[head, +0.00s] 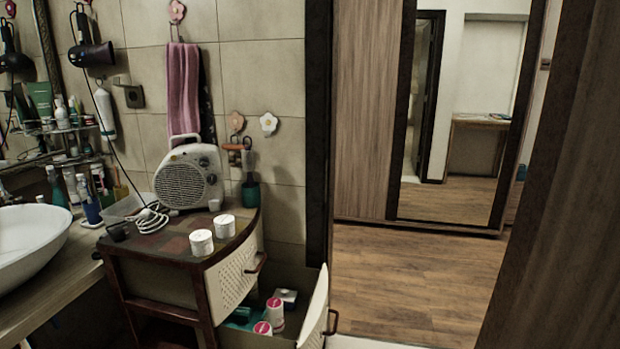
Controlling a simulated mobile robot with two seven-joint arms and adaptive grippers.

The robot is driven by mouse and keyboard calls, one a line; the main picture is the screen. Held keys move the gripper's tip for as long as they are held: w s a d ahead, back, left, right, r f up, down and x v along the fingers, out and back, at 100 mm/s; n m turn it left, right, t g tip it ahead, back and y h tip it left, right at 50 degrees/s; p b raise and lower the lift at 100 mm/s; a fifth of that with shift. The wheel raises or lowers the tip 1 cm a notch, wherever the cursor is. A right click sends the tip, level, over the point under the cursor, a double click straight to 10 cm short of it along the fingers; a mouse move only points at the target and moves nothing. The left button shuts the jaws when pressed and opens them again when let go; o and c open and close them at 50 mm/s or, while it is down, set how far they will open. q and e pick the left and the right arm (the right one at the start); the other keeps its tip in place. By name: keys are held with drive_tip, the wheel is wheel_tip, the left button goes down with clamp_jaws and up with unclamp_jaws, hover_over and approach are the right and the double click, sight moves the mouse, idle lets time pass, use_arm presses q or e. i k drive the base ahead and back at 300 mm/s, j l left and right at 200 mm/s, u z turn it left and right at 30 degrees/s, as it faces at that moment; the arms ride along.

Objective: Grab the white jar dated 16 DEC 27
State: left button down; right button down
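Two white jars stand side by side near the front edge of the small cabinet top. One white jar (201,243) is nearer and to the left; the other white jar (224,227) is just behind it to the right. They look alike at this size. I cannot read a date on either, so I cannot tell which one is dated 16 DEC 27. In the open lower drawer are two white containers with pink on top, one (275,314) behind the other (262,331); no date is legible on them. Neither of my grippers is in view.
The cabinet (165,263) also holds a fan heater (188,180), a coiled white cable (150,219) and a dark cup (119,231). Its lower drawer (316,308) stands open to the right. A white basin (32,242) is at left. Wooden floor (410,280) is clear at right.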

sight(200, 242)
drive_tip(key=i+j, duration=0.5)
drive_tip(key=j, duration=0.15)
drive_tip(key=i+j, duration=0.5)
drive_tip(key=j, duration=0.2)
drive_tip(key=u, duration=0.05)
